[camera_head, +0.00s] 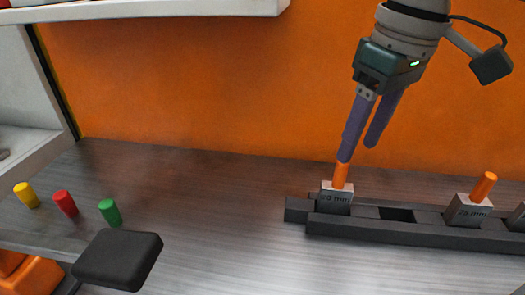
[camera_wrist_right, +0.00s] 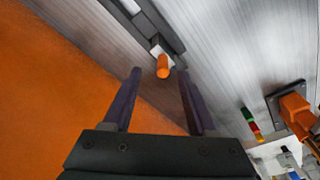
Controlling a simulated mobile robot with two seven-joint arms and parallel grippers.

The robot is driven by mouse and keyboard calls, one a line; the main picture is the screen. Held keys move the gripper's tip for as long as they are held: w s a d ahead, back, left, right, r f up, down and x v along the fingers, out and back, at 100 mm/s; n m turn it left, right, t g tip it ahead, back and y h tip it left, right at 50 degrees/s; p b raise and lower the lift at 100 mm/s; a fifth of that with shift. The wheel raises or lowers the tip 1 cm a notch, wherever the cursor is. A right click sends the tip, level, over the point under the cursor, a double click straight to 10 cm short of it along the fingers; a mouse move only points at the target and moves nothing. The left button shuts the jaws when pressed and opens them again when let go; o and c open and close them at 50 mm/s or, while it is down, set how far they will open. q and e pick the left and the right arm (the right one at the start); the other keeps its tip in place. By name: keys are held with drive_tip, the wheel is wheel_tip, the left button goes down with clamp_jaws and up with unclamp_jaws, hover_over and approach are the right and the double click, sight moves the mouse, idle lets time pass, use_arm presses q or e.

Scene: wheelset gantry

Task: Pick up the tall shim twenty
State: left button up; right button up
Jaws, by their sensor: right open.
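A grey shim block (camera_head: 336,199) with an upright orange handle (camera_head: 340,175) stands at the left end of the dark rack (camera_head: 420,235). Its label ends in "0 mm"; the first digit is hard to read. My right gripper (camera_head: 357,152) is open and empty just above the handle, with one finger close over its top in the head view. In the right wrist view the orange handle (camera_wrist_right: 162,67) appears between the two fingertips of the right gripper (camera_wrist_right: 160,78), slightly beyond them. My left gripper is not in view.
A "25 mm" shim (camera_head: 468,210) stands further right in the rack, past an empty slot (camera_head: 397,214). Yellow (camera_head: 26,195), red (camera_head: 65,203) and green (camera_head: 110,212) pegs stand at the left. An orange wall (camera_head: 200,90) rises behind. The middle of the table is clear.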

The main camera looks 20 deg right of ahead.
sight(337, 186)
drive_tip(key=f, duration=0.2)
drive_tip(key=w+f, duration=0.1)
drive_tip(key=f, duration=0.1)
drive_tip(key=a+f, duration=0.1)
drive_tip(key=f, duration=0.1)
drive_tip(key=shift+w+f, duration=0.2)
drive_tip(key=shift+f, duration=0.05)
clamp_jaws()
idle(1.2)
